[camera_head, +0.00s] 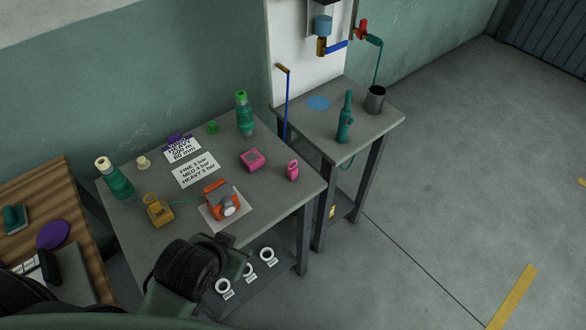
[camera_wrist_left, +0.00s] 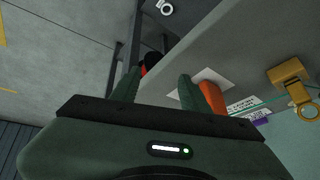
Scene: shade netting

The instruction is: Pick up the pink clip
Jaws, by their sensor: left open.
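Two pink things are on the grey table in the head view. A small upright pink piece with a rounded, looped top (camera_head: 293,170) stands near the right edge and looks most like the clip. A squat pink box-like piece (camera_head: 252,160) sits to its left, apart from it. My left gripper (camera_head: 222,252) is at the table's front edge, below and left of both pink pieces, partly hidden by its own arm. In the left wrist view its two fingers (camera_wrist_left: 157,88) are spread, with no pink thing visible between them. My right gripper is not in view.
An orange device (camera_head: 221,200) on a pale sheet lies between my left gripper and the pink pieces. A yellow device (camera_head: 158,209) and green bottles (camera_head: 244,115) stand around it. A second grey table (camera_head: 320,130) adjoins on the right. White rings (camera_head: 266,255) lie on a lower shelf.

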